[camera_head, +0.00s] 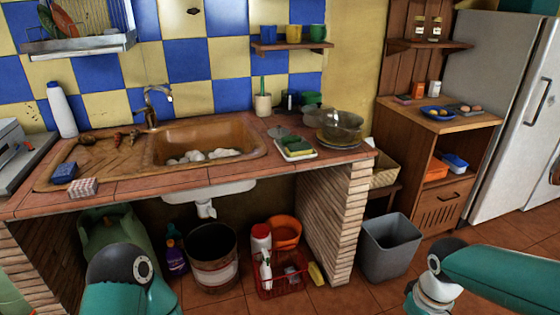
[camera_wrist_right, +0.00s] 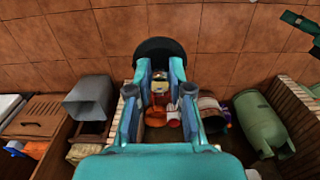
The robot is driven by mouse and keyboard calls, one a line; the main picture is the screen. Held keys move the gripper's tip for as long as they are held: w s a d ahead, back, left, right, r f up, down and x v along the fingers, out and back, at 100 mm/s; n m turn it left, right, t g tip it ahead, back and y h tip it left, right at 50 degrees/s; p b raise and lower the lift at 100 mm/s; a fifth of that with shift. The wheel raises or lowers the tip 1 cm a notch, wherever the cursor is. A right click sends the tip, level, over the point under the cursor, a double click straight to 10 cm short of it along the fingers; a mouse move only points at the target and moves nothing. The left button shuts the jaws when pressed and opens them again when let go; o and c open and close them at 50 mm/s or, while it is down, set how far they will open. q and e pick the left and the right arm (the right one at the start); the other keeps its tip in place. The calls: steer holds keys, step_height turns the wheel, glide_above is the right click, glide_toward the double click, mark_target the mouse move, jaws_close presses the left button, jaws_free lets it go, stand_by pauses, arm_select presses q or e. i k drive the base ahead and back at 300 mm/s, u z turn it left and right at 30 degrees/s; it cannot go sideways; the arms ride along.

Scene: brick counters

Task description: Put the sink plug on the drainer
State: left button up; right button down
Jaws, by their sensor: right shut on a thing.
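The sink plug (camera_wrist_right: 160,46) looks like a dark round disc in the right wrist view. My right gripper (camera_wrist_right: 160,72) is shut on it, and the fingers hide part of it. The ribbed wooden-looking drainer (camera_head: 108,152) lies left of the sink basin (camera_head: 205,137). Small brown items lie along its back edge. A dark green piece at the upper right of the wrist view may be my left gripper (camera_wrist_right: 300,22), cut off by the frame.
A blue sponge (camera_head: 63,173) and a checked block (camera_head: 83,187) lie at the drainer's front left. A white bottle (camera_head: 62,110) stands behind. The tap (camera_head: 152,105) rises behind the basin, which holds pale stones. A grey bin (camera_head: 388,248) stands on the floor.

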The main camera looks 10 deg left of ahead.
mark_target(113, 167)
steer(key=z, duration=1.6)
steer(key=i, duration=0.1)
steer(key=u, duration=2.7)
